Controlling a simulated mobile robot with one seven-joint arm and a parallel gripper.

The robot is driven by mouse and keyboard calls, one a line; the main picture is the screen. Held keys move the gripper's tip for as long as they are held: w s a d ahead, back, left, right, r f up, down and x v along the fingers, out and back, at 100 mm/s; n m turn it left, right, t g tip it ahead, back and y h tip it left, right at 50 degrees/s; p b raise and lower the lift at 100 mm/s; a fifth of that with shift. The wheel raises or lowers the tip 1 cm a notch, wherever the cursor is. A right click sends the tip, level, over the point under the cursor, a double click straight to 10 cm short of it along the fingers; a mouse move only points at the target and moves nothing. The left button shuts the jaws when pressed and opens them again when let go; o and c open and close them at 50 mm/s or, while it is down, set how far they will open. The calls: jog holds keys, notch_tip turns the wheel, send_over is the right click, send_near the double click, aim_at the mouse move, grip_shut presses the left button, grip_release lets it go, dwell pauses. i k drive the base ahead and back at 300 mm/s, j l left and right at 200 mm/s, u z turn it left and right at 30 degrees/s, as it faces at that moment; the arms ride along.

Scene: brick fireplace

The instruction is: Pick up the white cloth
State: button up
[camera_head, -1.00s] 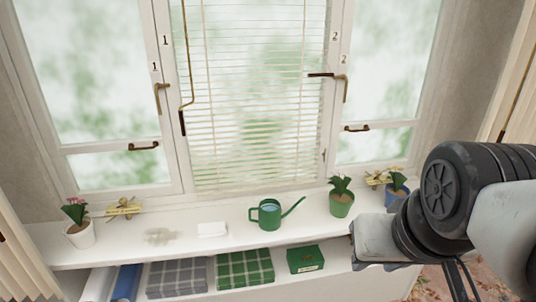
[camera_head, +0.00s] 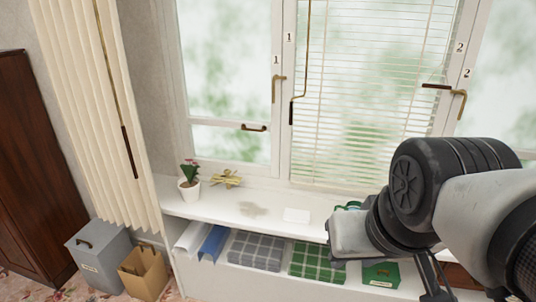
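A small flat white piece, which looks like the folded white cloth (camera_head: 296,215), lies on the white windowsill (camera_head: 325,202). It is just right of a greyish smudge (camera_head: 252,209). My gripper (camera_head: 436,286) hangs at the lower right, in front of the shelf and well to the right of the cloth, not touching it. Only thin dark finger parts show below my wrist. Their tips are cut off or unclear, so I cannot tell how far apart they are.
A potted plant (camera_head: 190,183) and a yellow bow-like item (camera_head: 226,179) stand left on the sill. My arm mostly hides the green watering can (camera_head: 350,206). Folded grey checked cloth (camera_head: 256,250), green checked cloth (camera_head: 318,261) and a green box (camera_head: 381,274) lie below. Bins (camera_head: 100,257) stand left.

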aim_at(300, 216)
jog(key=i+j+z, duration=0.25)
jog(key=i+j, duration=0.15)
jog(key=i, duration=0.3)
jog(key=i+j+z, duration=0.25)
jog(key=i+j, duration=0.25)
jog(key=i, duration=0.15)
